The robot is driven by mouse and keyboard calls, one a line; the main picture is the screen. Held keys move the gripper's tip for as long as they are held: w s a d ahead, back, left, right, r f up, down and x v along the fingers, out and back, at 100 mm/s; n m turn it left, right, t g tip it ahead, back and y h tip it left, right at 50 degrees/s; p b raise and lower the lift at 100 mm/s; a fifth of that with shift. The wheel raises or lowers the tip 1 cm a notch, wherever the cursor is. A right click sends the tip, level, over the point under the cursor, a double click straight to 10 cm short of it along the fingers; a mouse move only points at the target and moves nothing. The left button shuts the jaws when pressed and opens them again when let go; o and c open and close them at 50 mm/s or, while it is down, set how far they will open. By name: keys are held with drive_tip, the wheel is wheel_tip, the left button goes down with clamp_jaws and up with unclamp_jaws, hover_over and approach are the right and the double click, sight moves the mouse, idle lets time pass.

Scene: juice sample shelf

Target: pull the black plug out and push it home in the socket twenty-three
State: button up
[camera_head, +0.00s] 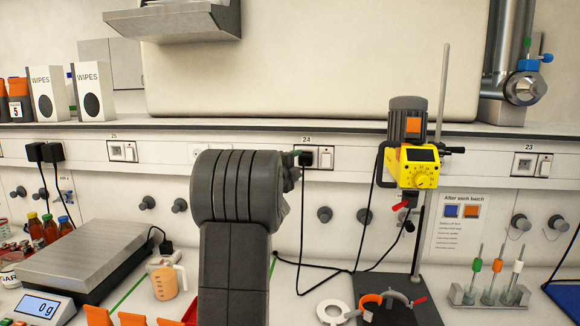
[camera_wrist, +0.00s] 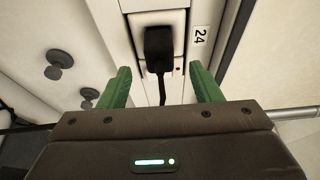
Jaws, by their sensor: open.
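The black plug (camera_head: 326,158) sits in the wall socket labelled 24; it also shows in the wrist view (camera_wrist: 158,48) with its cord hanging from it. My gripper (camera_wrist: 162,84) is open, one green finger to each side of the plug's cord, just short of the plug body. Neither finger appears to touch it. In the head view the gripper is mostly hidden behind my arm; a green fingertip (camera_head: 297,154) shows beside socket 24. Socket twenty-three (camera_head: 524,165) is on the same wall strip at the far right, with no plug in it.
A yellow overhead stirrer (camera_head: 412,165) on a stand (camera_head: 444,110) stands between the two sockets. A shelf (camera_head: 350,127) runs above the strip. Two other black plugs (camera_head: 53,151) are at the far left.

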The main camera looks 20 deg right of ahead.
sight(303, 161)
drive_tip(key=shift+p+x, duration=1.1)
drive_tip(key=shift+x, duration=2.15)
drive_tip(key=shift+f, duration=0.1)
drive_tip(key=c, duration=1.2)
